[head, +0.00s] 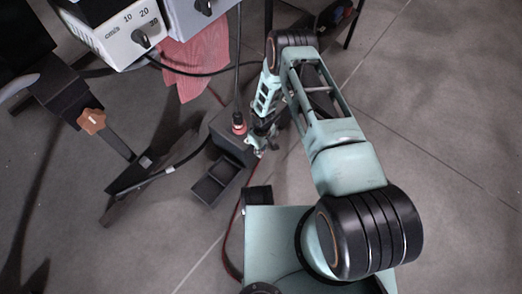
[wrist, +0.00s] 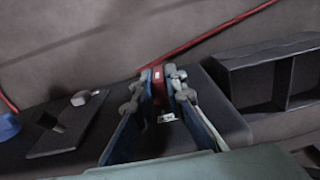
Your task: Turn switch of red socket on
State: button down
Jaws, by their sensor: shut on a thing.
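The red socket (head: 239,122) sits on a dark box on the floor in the head view, with a black cable rising from it. My gripper (head: 259,147) is low over the same box, just right of and below the socket. In the wrist view my gripper (wrist: 160,92) has its two fingers close on either side of a narrow red switch (wrist: 158,84) on the box top. It is shut on that red part. The fingers hide much of it, and its exact setting cannot be told.
In the wrist view a dark plate with a grey knob (wrist: 82,98) lies left, and a dark compartmented tray (wrist: 250,95) stands right. A red cable (wrist: 215,30) crosses behind. White instrument boxes (head: 125,30), a red cloth (head: 195,60) and a black stand (head: 130,180) crowd the left.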

jog(key=shift+w, duration=0.1)
jog(key=shift+w+d+g+y, duration=0.1)
jog(key=shift+d+g+y, duration=0.05)
jog(key=shift+g+y, duration=0.55)
jog(key=shift+w+f+g+y, duration=0.1)
jog(key=shift+w+g+y, duration=0.05)
jog(key=shift+g+y, duration=0.75)
jog(key=shift+g, duration=0.6)
jog(key=c, duration=2)
grip_release()
jog(key=shift+o, duration=0.2)
jog(key=shift+d, duration=0.1)
jog(key=v, duration=1.2)
jog(key=shift+d, duration=0.1)
